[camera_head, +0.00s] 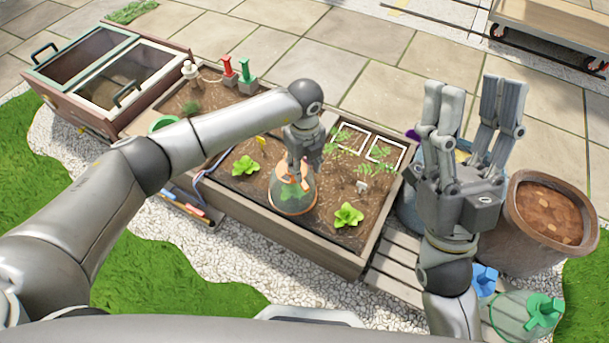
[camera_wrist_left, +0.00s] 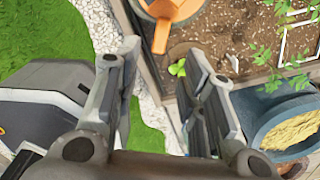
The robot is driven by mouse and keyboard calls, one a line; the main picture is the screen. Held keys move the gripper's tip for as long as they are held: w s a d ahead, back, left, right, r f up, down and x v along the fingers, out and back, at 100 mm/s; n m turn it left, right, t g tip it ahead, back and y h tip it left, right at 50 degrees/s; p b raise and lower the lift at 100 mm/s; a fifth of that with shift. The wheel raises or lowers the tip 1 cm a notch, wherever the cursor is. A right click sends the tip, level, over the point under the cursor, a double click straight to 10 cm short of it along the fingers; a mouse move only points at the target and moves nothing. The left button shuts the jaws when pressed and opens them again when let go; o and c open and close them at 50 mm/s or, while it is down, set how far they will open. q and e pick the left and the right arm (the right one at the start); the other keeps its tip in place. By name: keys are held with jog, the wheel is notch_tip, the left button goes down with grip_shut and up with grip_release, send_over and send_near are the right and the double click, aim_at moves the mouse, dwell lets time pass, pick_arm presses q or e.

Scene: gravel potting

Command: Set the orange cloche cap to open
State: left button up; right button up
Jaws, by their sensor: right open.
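The orange cloche (camera_head: 291,203), clear with an orange rim, stands in the planter over a green plant. My left gripper (camera_head: 297,163) points down at its top and hides the cap in the head view. In the left wrist view, the orange cap's tab (camera_wrist_left: 160,38) shows just beyond and between the parted fingers of my left gripper (camera_wrist_left: 163,50), with room on both sides. I cannot tell if the cap is open.
Lettuces (camera_head: 348,215) and small seedlings grow around the cloche. A brown pot (camera_head: 548,255) and a blue pot (camera_wrist_left: 262,125) stand at the right. A green cloche (camera_head: 522,318) and a blue knob (camera_head: 485,280) are at bottom right. A cold frame (camera_head: 88,98) stands far left.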

pick_arm(q)
jog(key=shift+r, duration=2.05)
